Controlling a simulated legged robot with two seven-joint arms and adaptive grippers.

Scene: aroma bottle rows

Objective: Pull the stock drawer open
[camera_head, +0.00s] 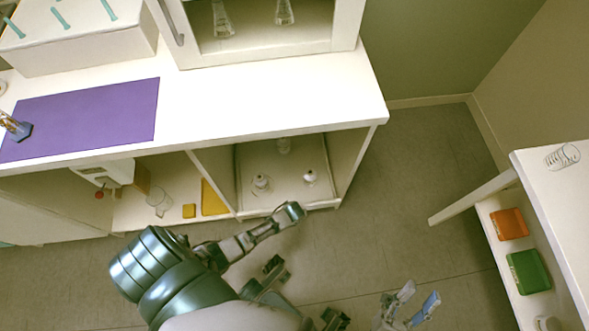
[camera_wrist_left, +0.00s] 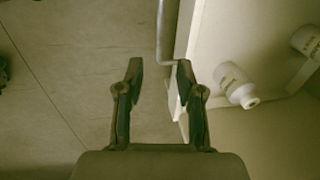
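The stock drawer (camera_head: 285,197) is a pale open-topped drawer in the right bay under the counter, with white bottles (camera_head: 310,177) inside. Its front is about level with the cabinet. My left gripper (camera_head: 293,212) is at the drawer's front edge. In the left wrist view, its dark fingers (camera_wrist_left: 157,72) are open. The grey bar handle (camera_wrist_left: 167,30) ends between the fingertips, nearer the right finger, and I see no grip on it. The drawer and a white bottle (camera_wrist_left: 236,86) are to the right.
The white counter (camera_head: 250,98) overhangs the drawer and carries a purple mat (camera_head: 85,118) and a glass-fronted cabinet. A side shelf (camera_head: 560,210) with orange and green boxes stands at right. Open floor (camera_head: 410,190) lies between.

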